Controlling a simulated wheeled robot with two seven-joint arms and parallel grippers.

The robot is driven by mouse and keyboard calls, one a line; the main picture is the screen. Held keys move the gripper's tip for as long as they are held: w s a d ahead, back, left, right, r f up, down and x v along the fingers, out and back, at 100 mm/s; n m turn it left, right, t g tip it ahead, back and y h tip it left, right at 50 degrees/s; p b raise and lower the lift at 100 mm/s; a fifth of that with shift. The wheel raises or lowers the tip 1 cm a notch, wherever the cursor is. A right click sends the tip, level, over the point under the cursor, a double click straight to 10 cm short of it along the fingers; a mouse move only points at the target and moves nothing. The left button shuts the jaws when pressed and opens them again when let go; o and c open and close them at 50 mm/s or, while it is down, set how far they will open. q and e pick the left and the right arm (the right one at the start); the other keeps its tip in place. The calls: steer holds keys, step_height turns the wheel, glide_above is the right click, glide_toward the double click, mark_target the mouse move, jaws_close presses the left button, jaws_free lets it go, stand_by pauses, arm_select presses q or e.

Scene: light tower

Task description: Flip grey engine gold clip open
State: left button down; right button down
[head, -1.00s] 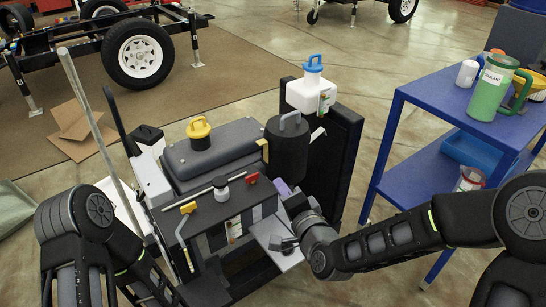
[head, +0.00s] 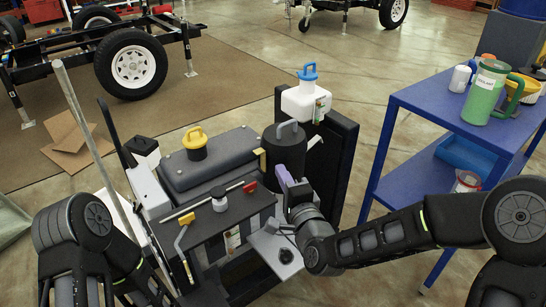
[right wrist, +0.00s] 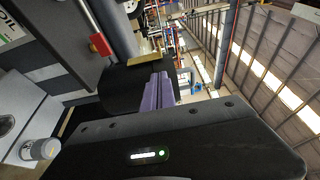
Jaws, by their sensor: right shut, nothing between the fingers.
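The grey engine (head: 215,160) stands in the middle of the head view with a yellow-handled cap (head: 195,140) on top. A small gold clip (head: 262,161) sits at its right end, beside the black canister (head: 285,145). The clip also shows in the right wrist view (right wrist: 145,60), just beyond my fingers; I cannot tell whether it is open. My right gripper (head: 282,177) has purple fingers and is shut and empty, in front of the canister and just to the right of and below the clip. Its fingers show in the right wrist view (right wrist: 160,92). My left gripper is out of view.
A red knob (head: 250,186) and a yellow lever (head: 183,221) are on the dark front box. A grey plate (head: 265,245) juts out below my right wrist. A white bottle with a blue cap (head: 306,95) stands behind. A blue cart (head: 415,100) is at right.

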steer(key=x, duration=0.7)
steer(key=shift+w+b, duration=0.35)
steer(key=shift+a, duration=0.1)
